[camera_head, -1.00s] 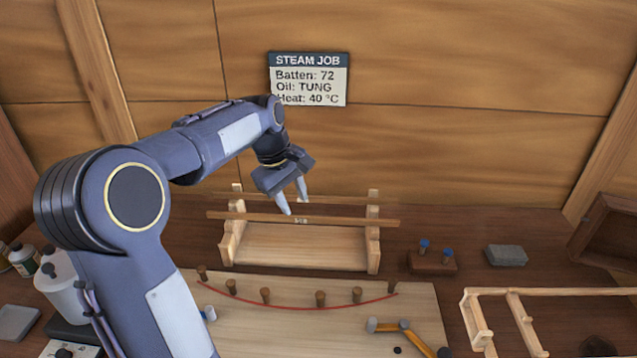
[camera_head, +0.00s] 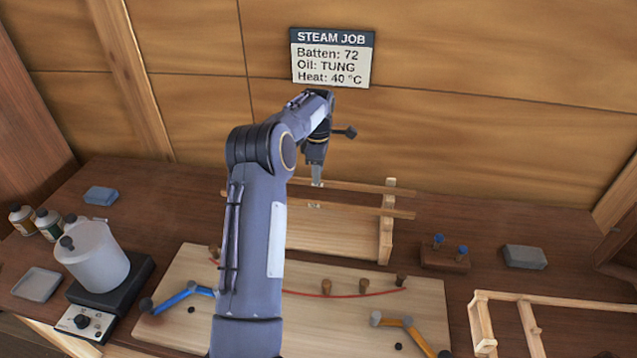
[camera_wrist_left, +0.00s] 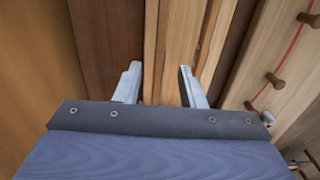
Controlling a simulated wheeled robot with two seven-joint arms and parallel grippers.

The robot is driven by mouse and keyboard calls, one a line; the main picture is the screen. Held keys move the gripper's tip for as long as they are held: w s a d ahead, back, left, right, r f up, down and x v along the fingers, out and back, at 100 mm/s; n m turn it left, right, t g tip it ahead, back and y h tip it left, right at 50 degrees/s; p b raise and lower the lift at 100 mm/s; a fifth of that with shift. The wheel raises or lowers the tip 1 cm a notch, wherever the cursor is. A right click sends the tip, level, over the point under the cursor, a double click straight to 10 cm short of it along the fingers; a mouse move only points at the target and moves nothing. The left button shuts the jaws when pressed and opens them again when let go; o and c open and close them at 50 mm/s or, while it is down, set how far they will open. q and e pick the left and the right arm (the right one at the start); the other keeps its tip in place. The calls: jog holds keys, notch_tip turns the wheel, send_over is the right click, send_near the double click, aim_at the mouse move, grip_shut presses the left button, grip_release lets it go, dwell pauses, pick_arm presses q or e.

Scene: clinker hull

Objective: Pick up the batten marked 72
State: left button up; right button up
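Two long thin battens lie across a light wooden rack (camera_head: 387,232): a back batten (camera_head: 368,187) and a front batten (camera_head: 390,212). The front one carries a small pale label by my gripper, too small to read; no number 72 is legible on either. My left gripper (camera_head: 317,183) points down over the rack, close to the battens. In the left wrist view its two fingers (camera_wrist_left: 160,72) are apart with nothing between them, above long light wood strips. I cannot tell whether a fingertip touches a batten. My right gripper is not in view.
A wall sign (camera_head: 332,58) reads Batten: 72, Oil: TUNG, Heat: 40 °C. A pegged board (camera_head: 420,300) with a red curve lies in front. A white pot (camera_head: 95,258) and bottles (camera_head: 48,224) stand left. A block with blue-topped pegs (camera_head: 445,260) sits right.

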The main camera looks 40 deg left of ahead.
pick_arm(q)
notch_tip(320, 180, down, 3)
jog(key=shift+w+r, duration=0.1)
jog(key=shift+c, duration=0.3)
grip_shut()
jog(key=shift+r, duration=0.1)
